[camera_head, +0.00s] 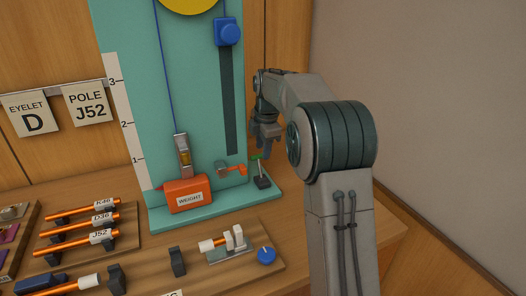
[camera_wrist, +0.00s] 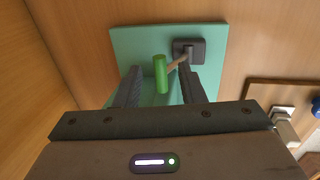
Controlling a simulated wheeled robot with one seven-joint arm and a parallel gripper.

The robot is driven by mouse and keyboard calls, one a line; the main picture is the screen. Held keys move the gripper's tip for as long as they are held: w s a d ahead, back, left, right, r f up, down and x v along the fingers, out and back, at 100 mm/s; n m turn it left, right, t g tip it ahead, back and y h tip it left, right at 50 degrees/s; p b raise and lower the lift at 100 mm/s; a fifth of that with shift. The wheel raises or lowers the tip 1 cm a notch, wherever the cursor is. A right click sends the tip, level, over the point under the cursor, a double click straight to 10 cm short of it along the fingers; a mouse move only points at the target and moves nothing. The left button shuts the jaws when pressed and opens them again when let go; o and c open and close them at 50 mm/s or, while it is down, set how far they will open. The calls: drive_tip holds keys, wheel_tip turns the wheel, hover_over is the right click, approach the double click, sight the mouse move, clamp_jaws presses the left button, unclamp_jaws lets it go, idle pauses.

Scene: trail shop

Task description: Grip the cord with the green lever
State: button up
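The green lever (camera_head: 257,157) sits at the right foot of the teal stand, on a dark base (camera_head: 262,182). In the wrist view its green handle (camera_wrist: 161,72) shows between my two fingers, joined by a thin rod to the dark base (camera_wrist: 190,50). My gripper (camera_head: 265,146) is open and points down over the lever; it shows from behind in the wrist view (camera_wrist: 162,88). Gaps show between the handle and both fingers. The blue cord (camera_head: 167,75) runs down the teal board (camera_head: 195,110) to a metal piece above the orange weight (camera_head: 188,194).
An orange clamp-like part (camera_head: 232,169) is just left of the lever. A blue knob (camera_head: 228,32) sits high on a dark slot. Orange poles (camera_head: 78,234) lie on a rack at left. A board with a blue dial (camera_head: 266,255) lies in front of the stand.

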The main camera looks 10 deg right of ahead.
drive_tip(key=shift+w+f, duration=0.2)
drive_tip(key=shift+f, duration=0.65)
clamp_jaws()
